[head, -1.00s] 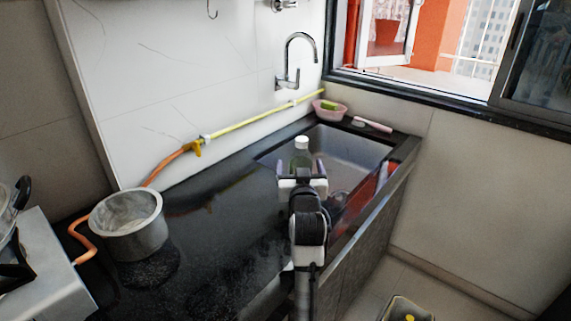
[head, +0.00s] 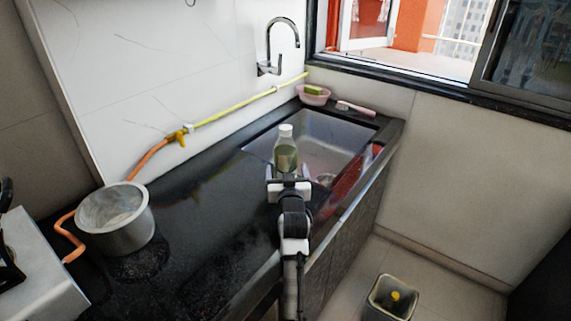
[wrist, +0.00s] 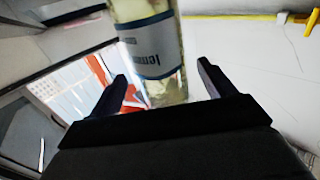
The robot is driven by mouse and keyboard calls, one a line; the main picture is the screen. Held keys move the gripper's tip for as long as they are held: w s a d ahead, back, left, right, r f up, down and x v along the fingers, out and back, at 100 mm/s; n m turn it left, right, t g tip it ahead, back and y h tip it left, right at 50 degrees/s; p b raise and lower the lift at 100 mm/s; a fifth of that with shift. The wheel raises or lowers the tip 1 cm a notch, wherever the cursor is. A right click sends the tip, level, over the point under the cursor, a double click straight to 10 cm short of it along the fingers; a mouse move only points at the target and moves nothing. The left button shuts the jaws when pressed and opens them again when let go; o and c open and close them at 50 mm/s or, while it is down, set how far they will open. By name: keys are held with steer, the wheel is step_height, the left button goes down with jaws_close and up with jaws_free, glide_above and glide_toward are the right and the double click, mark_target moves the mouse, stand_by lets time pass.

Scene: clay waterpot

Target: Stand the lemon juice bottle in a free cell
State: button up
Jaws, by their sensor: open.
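The lemon juice bottle (head: 286,156), clear with a white cap and pale liquid, stands upright by the sink's near left corner in the head view. My gripper (head: 288,180) is just this side of it, overlapping its lower part. In the wrist view the bottle (wrist: 150,45) shows its "lemon" label, and its base end appears between the two open fingers (wrist: 163,80) with gaps on both sides. Its contact with the counter is hidden. A grey open container (head: 373,298) with a yellow thing inside is on the floor at lower right; its cells cannot be made out.
The sink (head: 335,130) lies beyond the bottle, with a red thing (head: 352,180) at its right side. A metal pot (head: 118,225) stands on the black counter at left. A pink bowl (head: 313,98) and a brush (head: 356,109) lie behind the sink. The counter between pot and bottle is clear.

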mark_target(286, 163)
steer(key=shift+w+a+p, duration=0.15)
steer(key=shift+w+p, duration=0.3)
steer(key=shift+w, duration=1.5)
steer(key=shift+c, duration=0.3)
steer(key=c, duration=1.2)
steer(key=shift+r, duration=0.1)
steer(key=shift+c, duration=1.1)
